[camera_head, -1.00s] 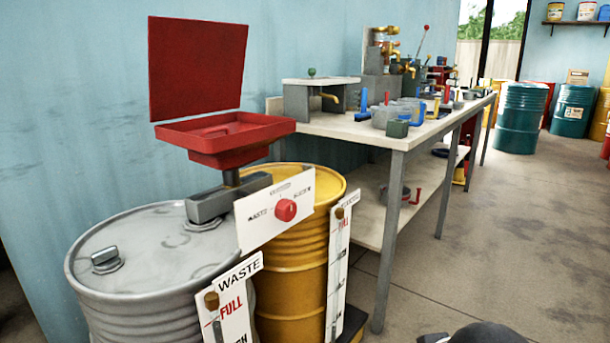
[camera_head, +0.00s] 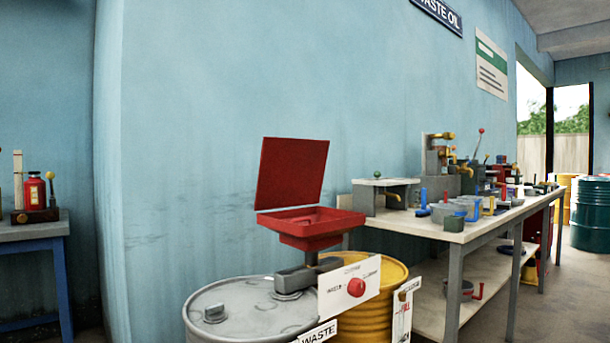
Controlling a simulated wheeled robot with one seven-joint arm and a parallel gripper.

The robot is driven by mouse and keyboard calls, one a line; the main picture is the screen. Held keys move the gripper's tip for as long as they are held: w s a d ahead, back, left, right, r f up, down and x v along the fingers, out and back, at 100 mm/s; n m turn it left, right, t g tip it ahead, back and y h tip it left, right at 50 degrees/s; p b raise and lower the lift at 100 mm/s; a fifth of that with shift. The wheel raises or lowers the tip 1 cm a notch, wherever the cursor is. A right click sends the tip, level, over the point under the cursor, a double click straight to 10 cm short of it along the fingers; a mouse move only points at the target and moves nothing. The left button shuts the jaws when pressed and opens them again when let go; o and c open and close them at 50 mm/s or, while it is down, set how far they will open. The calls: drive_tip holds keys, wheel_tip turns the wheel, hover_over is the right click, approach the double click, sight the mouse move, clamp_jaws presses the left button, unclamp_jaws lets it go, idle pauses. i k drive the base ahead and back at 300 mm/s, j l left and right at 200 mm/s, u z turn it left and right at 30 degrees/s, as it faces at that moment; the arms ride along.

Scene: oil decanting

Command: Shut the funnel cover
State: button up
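The red funnel cover (camera_head: 292,174) is open, standing nearly upright at the back edge of the red square funnel (camera_head: 318,226). The funnel sits on a dark stem above a grey block between two drums. The grey drum (camera_head: 235,318) labelled WASTE is at the left. The yellow drum (camera_head: 385,290) is at the right. A white panel with a red knob (camera_head: 355,287) is in front of the stem. My gripper does not show in this view.
A long workbench (camera_head: 455,234) with several tools and containers runs along the blue wall to the right. A blue-legged table (camera_head: 38,236) with a red bottle (camera_head: 34,190) stands at the far left.

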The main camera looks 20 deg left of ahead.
sight(292, 170)
drive_tip(key=j+z, duration=0.2)
drive_tip(key=z, duration=0.2)
drive_tip(key=j+z, duration=0.25)
drive_tip(key=z, duration=0.15)
drive_tip(key=j+z, duration=0.2)
drive_tip(key=z, duration=0.15)
drive_tip(key=k+j, duration=0.1)
drive_tip(key=j, duration=0.45)
drive_tip(key=k+j, duration=0.1)
drive_tip(key=j, duration=1)
drive_tip(key=k+j, duration=0.15)
drive_tip(key=j, duration=0.4)
drive_tip(key=k+j, duration=0.1)
drive_tip(key=j, duration=0.45)
drive_tip(key=k+j, duration=0.1)
drive_tip(key=j, duration=0.45)
